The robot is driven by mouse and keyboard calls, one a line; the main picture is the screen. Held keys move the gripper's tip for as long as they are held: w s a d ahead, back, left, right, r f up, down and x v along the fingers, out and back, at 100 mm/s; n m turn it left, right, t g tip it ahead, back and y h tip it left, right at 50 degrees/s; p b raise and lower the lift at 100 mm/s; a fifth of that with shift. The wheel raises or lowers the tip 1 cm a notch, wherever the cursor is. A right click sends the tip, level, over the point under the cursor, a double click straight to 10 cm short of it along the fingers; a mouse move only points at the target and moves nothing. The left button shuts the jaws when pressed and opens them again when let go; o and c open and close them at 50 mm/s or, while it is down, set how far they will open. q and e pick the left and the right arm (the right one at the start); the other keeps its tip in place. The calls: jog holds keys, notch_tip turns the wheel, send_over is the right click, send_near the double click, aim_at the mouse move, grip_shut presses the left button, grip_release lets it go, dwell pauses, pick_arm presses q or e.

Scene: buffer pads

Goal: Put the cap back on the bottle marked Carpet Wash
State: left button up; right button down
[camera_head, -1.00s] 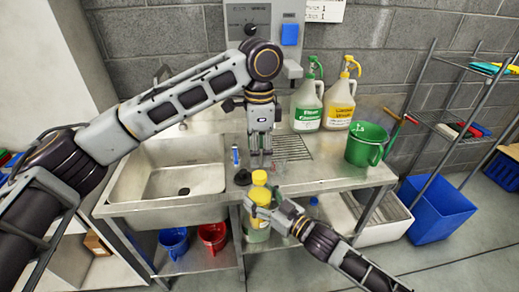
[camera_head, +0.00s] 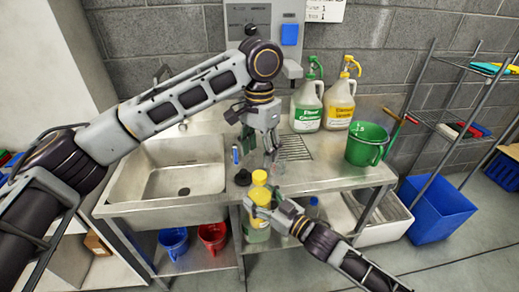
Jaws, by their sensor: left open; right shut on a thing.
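My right gripper (camera_head: 262,205) is shut on a bottle with a yellow upper part (camera_head: 257,214) and a pale greenish lower part, at the counter's front edge. A yellow round piece (camera_head: 259,178) shows just above it; I cannot tell whether it is a cap on the bottle or a separate thing behind. The bottle's marking is not readable. My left gripper (camera_head: 271,150) is open and points down over the counter, behind and above the bottle, apart from it. A small dark round thing (camera_head: 243,177) lies on the counter left of the bottle.
A sink (camera_head: 170,180) is at the left. A small blue item (camera_head: 236,154) stands near my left gripper. A green-labelled jug (camera_head: 306,108), a yellow-labelled jug (camera_head: 339,106) and a green bucket (camera_head: 366,145) stand at the right. The drain grid (camera_head: 296,147) is mostly clear.

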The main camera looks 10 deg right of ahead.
aim_at(259, 174)
pick_arm(q)
jog(key=shift+n, duration=0.3)
jog(key=shift+f, duration=0.1)
jog(key=shift+f, duration=3.9)
jog(key=c, duration=1.1)
jog(key=shift+m, duration=2.2)
jog(key=m, duration=0.4)
jog(key=o, duration=1.2)
